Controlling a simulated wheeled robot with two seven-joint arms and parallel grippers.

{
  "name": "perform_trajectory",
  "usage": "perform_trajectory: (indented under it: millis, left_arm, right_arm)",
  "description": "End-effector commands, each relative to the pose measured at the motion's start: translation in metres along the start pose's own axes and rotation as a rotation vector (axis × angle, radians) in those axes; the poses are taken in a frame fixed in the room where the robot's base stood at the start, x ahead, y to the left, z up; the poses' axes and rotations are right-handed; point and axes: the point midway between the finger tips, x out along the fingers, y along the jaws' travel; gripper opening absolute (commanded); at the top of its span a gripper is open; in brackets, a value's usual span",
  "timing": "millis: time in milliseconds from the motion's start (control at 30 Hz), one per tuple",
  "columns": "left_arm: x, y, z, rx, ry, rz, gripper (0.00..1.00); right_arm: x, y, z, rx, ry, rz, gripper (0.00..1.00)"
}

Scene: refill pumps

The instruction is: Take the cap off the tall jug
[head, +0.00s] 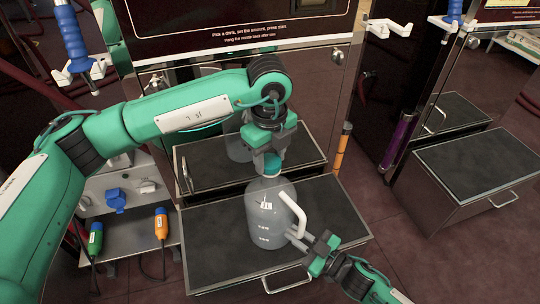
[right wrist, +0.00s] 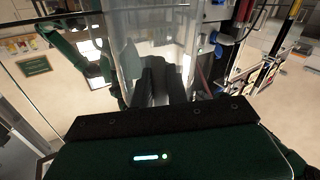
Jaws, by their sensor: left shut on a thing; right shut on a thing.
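The tall jug (head: 262,222) is grey and translucent, with a white handle (head: 294,212) on its right side. It stands upright on the dark pull-out shelf (head: 215,250). My left gripper (head: 268,163) points down from above and is shut on the blue-green cap (head: 273,161) at the jug's neck. The fingers partly hide the cap, and I cannot tell whether it is loose on the neck. My right gripper (head: 312,246) is shut on the lower part of the handle from the right. The right wrist view shows the translucent jug body (right wrist: 140,30) up close.
Blue-handled nozzles (head: 75,40) hang at the upper left. Bare floor shows at the lower right.

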Motion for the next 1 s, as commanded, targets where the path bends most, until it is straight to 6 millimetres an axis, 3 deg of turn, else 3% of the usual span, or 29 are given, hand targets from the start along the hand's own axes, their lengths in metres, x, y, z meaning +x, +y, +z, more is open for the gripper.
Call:
perform_trajectory:
  millis: [567, 1000]
  left_arm:
    - [-0.001, 0.0, 0.0, 0.0, 0.0, 0.0, 0.17]
    - [-0.015, 0.0, 0.0, 0.0, 0.0, 0.0, 0.17]
  right_arm:
    - [0.0, 0.0, 0.0, 0.0, 0.0, 0.0, 0.0]
    - [0.0, 0.0, 0.0, 0.0, 0.0, 0.0, 0.0]
